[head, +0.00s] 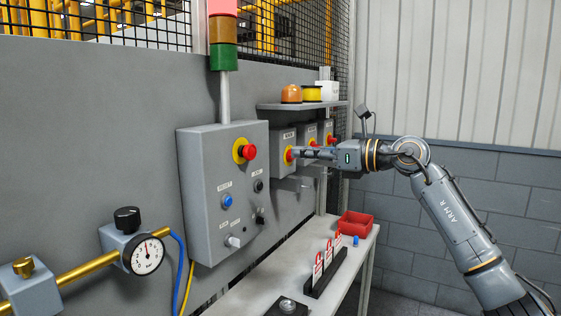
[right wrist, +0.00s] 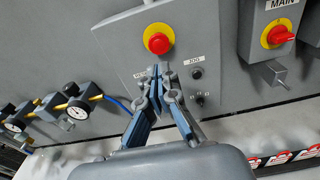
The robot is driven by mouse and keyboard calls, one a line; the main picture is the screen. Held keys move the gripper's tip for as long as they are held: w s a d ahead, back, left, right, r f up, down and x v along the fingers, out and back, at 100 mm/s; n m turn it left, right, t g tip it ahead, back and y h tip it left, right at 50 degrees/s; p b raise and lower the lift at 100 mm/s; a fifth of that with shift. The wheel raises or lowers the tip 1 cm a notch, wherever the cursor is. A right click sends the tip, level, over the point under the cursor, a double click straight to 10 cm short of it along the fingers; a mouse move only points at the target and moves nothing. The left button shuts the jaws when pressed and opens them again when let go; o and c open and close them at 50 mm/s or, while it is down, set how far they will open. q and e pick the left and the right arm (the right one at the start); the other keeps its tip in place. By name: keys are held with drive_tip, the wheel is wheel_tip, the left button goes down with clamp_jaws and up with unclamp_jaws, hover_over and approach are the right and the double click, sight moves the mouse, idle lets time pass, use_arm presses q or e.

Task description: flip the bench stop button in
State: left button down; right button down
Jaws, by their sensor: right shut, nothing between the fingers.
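The red stop button (head: 249,152) sits on a yellow disc high on the grey control box. It also shows in the right wrist view (right wrist: 158,43), just beyond my fingertips. My right gripper (head: 296,153) is shut and empty, reaching in from the right with its fingers pointing left. In the head view its tips overlap the first red rotary switch, but the right wrist view (right wrist: 159,72) shows them in front of the control box, below the red button. They look apart from the button; the exact gap is unclear. My left gripper is not in view.
A blue button (head: 227,201) and black knobs sit lower on the box. A switch box marked MAIN (right wrist: 275,40) stands to its right. Below are a bench with red-and-white tags (head: 328,252) and a red bin (head: 356,224). A gauge (head: 147,255) is at left.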

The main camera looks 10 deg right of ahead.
drive_tip(key=v, duration=0.2)
drive_tip(key=shift+s+d+b, duration=0.25)
drive_tip(key=shift+d+b, duration=0.05)
drive_tip(key=shift+d, duration=0.05)
